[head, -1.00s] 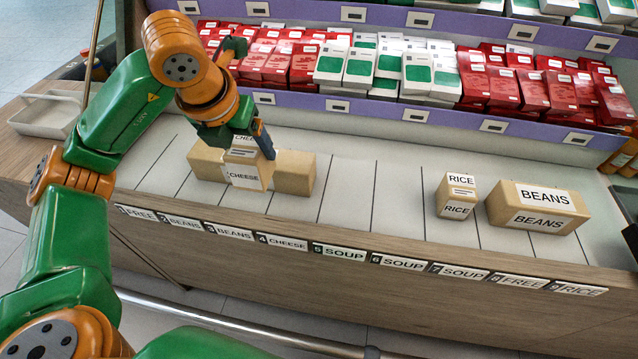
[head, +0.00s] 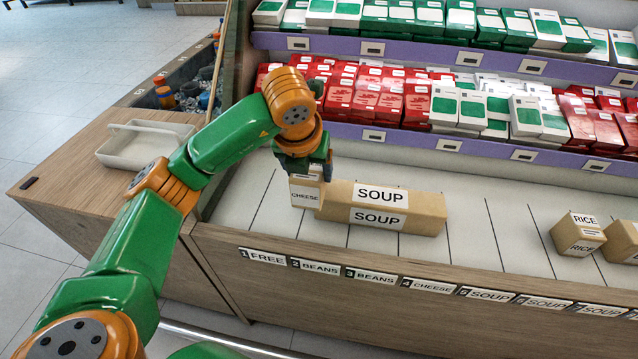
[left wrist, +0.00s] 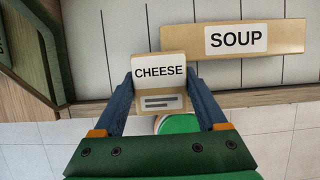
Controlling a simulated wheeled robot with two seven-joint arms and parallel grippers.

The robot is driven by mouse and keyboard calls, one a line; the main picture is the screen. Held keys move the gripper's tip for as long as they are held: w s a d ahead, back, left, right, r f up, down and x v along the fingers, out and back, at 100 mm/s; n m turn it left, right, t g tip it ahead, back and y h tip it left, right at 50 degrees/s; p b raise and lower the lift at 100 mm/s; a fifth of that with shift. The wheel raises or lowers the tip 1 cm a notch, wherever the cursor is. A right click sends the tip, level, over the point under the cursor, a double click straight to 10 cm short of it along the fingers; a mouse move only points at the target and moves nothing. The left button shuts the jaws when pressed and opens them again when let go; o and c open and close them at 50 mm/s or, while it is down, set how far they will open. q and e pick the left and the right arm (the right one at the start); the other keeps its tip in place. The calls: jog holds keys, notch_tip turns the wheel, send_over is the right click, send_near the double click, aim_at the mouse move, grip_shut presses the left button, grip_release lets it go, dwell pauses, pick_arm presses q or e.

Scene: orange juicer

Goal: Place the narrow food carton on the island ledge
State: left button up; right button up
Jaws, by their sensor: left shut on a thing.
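My left gripper (head: 312,172) is shut on the narrow cheese carton (head: 304,196), a small brown box with white CHEESE labels. In the left wrist view the carton (left wrist: 160,72) sits between the two blue fingers. It is at the left end of the long soup carton (head: 428,208), over the left part of the white shelf; whether it touches the shelf or the soup carton is unclear. The wooden island ledge (head: 70,165) lies to the left of my arm in the head view. My right gripper is not in view.
The rice carton (head: 578,236) and part of another carton (head: 624,240) stand at the right. Red and green-white boxes fill the shelves behind. A wooden front strip (head: 400,265) carries numbered labels.

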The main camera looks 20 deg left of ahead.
pick_arm(q)
jog(key=w+a+f, duration=0.1)
jog(key=a+f, duration=0.2)
jog(key=w+a+f, duration=0.1)
jog(key=a+f, duration=0.2)
jog(key=f, duration=0.1)
jog(key=w+a+f+p, duration=0.1)
jog(key=w+a+f, duration=0.1)
jog(key=a+f, duration=0.1)
jog(key=shift+a+f, duration=0.35)
jog(key=shift+f, duration=0.3)
